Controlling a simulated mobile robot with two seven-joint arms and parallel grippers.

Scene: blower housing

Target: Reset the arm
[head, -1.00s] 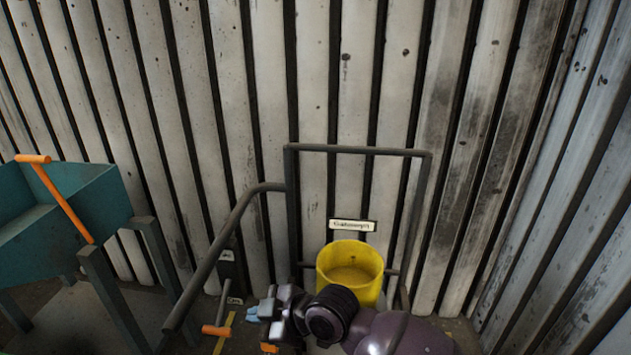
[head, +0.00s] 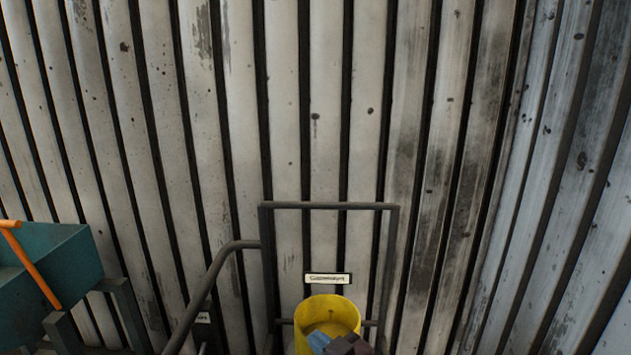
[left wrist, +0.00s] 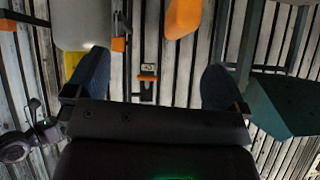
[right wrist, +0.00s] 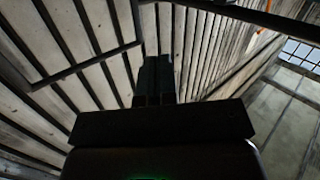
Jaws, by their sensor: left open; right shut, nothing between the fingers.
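My right gripper (head: 320,340) shows at the bottom edge of the head view, its blue-grey fingertips overlapping the lower front of a yellow bucket (head: 338,304). I cannot tell whether it touches the bucket. In the right wrist view the fingers (right wrist: 155,80) are together with nothing between them. My left gripper is outside the head view. In the left wrist view its two dark blue fingers (left wrist: 155,80) stand wide apart with nothing between them. Most of both arms is hidden.
A teal bin (head: 60,268) with an orange-handled bar (head: 32,265) is at left. A corrugated metal wall (head: 215,120) fills the background.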

